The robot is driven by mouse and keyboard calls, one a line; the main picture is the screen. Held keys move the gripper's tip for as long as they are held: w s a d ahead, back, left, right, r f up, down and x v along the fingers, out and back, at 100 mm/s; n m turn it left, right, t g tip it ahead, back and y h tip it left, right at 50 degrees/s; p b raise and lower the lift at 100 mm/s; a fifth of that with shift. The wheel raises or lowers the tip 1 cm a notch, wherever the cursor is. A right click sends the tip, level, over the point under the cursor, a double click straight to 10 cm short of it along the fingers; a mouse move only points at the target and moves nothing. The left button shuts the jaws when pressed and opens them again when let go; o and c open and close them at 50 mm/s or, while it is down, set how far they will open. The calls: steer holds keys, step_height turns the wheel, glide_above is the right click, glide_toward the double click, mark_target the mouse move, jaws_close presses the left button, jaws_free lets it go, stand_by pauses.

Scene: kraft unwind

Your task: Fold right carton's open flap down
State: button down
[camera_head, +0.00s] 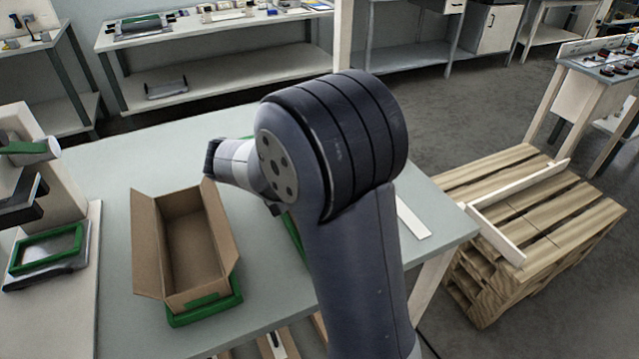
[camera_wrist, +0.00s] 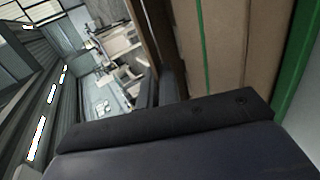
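An open brown carton (camera_head: 195,245) sits in a green frame (camera_head: 205,312) on the grey table. Its left flap (camera_head: 147,240) and right flap (camera_head: 220,225) stand up and lean outward. No second carton shows in the head view; my arm covers the table to the right, where a strip of green (camera_head: 292,235) peeks out. My gripper (camera_head: 209,158) is by the far right corner of the carton, above the table; whether it touches is unclear. In the wrist view, brown cardboard (camera_wrist: 222,50) with green edging is close beside the dark gripper body. The fingers are not clear enough to judge their opening.
A machine with a green frame (camera_head: 45,248) stands at the far left. A white strip (camera_head: 411,218) lies on the table's right part. A wooden pallet (camera_head: 540,215) stands right of the table. Shelved benches (camera_head: 215,85) line the back.

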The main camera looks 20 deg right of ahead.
stand_by(0.3)
steer(key=c, duration=2.1)
jaws_free()
steer(key=o, duration=0.5)
steer(key=shift+c, duration=0.2)
